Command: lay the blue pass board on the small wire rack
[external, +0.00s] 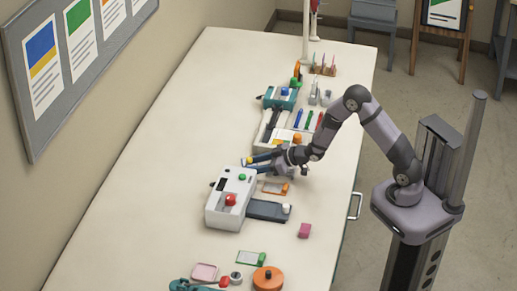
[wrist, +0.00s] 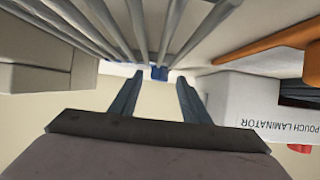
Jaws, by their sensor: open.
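My gripper (external: 262,161) is low over the middle of the table, just beyond the white laminator. In the wrist view my gripper (wrist: 158,85) has its two dark fingers spread apart, with nothing held between them. Close grey parallel bars, which look like the wire rack (wrist: 90,25), fill the top of that view. A small blue patch (wrist: 159,73) shows just past the fingertips, under the ends of the bars; it may be the blue pass board, but too little shows to be sure. In the external view my gripper and wrist cover most of this spot.
The white laminator (external: 231,202) with a red knob stands close to my gripper; a dark tray (external: 268,210) adjoins it. An orange-edged card (external: 275,188) lies between. Coloured pens (external: 308,119) and a teal device (external: 280,98) are farther back. The table's left side is clear.

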